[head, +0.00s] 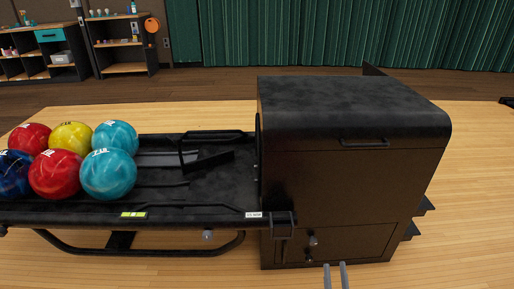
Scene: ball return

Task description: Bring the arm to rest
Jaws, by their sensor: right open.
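My right gripper (336,276) shows only as two thin grey fingers at the bottom edge, right of centre. The fingers stand apart with nothing between them. They are in front of the lower part of the dark ball return cabinet (350,180), close to its lower door; I cannot tell whether they touch it. The rest of the right arm is below the picture. My left gripper is not in view.
A black rack (220,182) runs left from the cabinet. Several bowling balls (108,174), red, yellow, teal and dark blue, lie at its left end. Wooden floor (480,180) is clear to the right. Shelves (122,45) and a green curtain (330,35) stand behind.

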